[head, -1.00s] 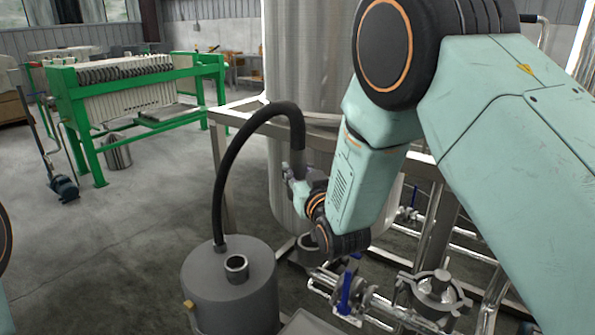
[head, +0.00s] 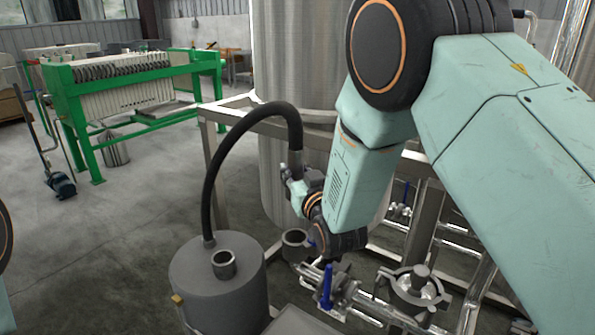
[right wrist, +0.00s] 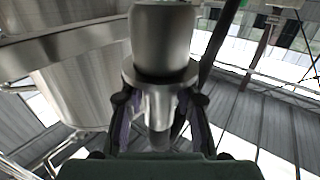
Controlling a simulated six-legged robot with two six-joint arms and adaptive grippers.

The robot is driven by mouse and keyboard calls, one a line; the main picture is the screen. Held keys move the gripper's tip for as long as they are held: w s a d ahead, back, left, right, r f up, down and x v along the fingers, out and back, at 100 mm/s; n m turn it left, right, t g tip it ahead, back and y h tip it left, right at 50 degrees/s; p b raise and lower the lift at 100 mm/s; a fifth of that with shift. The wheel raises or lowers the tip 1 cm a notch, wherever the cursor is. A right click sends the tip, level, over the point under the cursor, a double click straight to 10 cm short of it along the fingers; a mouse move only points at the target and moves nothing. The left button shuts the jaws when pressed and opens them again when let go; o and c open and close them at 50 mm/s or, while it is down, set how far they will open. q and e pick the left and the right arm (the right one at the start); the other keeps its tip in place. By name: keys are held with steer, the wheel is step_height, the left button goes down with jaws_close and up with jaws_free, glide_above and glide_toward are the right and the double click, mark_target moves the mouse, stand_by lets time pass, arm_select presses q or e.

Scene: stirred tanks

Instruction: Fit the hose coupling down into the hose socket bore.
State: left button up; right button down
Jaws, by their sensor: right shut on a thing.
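The hose coupling (right wrist: 160,80) is a grey metal cylinder with a wider collar in the right wrist view. My right gripper (right wrist: 160,108) is shut on it, one finger on each side. In the head view the right gripper (head: 287,176) is at the end of the arched black hose (head: 222,150), where the coupling is mostly hidden. A grey open cup (head: 295,243), which looks like the hose socket, stands below the gripper, apart from it. Its bore opens upward. My left gripper is not in view.
The hose's other end enters a grey drum (head: 205,295), whose lid carries another open collar (head: 223,264). Pipework with a blue valve handle (head: 327,285) lies right of the cup. A steel tank (head: 285,190) and its frame (head: 212,150) stand close behind the gripper.

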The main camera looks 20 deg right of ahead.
steer(key=shift+a+f+b, duration=0.2)
steer(key=shift+f+b, duration=0.3)
step_height(320, 180, down, 2)
steer(key=shift+w+f+b, duration=0.1)
steer(key=shift+f+b, duration=0.05)
steer(key=shift+b, duration=0.6)
steer(key=shift+f+b, duration=0.85)
steer(key=shift+f, duration=0.25)
steer(key=shift+f+b, duration=2.4)
steer(key=shift+f, duration=1.45)
stand_by(0.3)
steer(key=shift+r, duration=0.15)
steer(key=shift+r+p, duration=2.9)
steer(key=shift+r, duration=0.5)
